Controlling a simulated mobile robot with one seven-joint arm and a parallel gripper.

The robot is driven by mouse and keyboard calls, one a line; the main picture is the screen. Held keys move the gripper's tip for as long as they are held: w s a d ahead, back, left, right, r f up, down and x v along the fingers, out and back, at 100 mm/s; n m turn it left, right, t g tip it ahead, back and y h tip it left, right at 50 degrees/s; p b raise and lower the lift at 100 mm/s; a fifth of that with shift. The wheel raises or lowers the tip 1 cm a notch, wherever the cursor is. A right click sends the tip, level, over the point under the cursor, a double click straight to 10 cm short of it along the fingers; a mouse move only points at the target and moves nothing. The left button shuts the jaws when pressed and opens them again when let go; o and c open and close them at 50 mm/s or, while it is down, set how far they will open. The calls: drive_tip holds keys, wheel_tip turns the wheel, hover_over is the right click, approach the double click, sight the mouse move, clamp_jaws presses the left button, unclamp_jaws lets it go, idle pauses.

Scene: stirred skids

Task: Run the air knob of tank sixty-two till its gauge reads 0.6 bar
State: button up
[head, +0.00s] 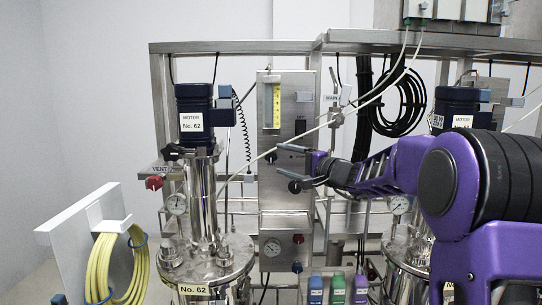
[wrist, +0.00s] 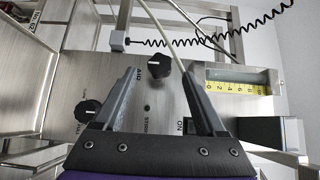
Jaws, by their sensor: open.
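In the wrist view the black air knob (wrist: 158,65), with AIR lettered beside it, lies between and just beyond my open fingertips (wrist: 160,78); neither finger appears shut on it. In the head view my gripper (head: 280,160) is open in front of the steel panel, with the dark knob (head: 271,157) near its fingertips. Tank No. 62 (head: 203,262) stands left of the panel under the motor labelled No. 62 (head: 193,108). One round gauge (head: 177,204) is by the tank and another (head: 272,247) is low on the panel. Their readings are too small to tell.
A second black knob (wrist: 88,112) is left of the fingers in the wrist view. A yellow scale (wrist: 238,86) is to the right. A pale cable crosses near the right finger. A red vent knob (head: 153,183) and a yellow hose coil (head: 112,265) are at left.

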sight(274, 157)
drive_tip(key=x, duration=0.5)
drive_tip(key=shift+w+a, duration=0.2)
drive_tip(key=shift+a, duration=0.05)
clamp_jaws()
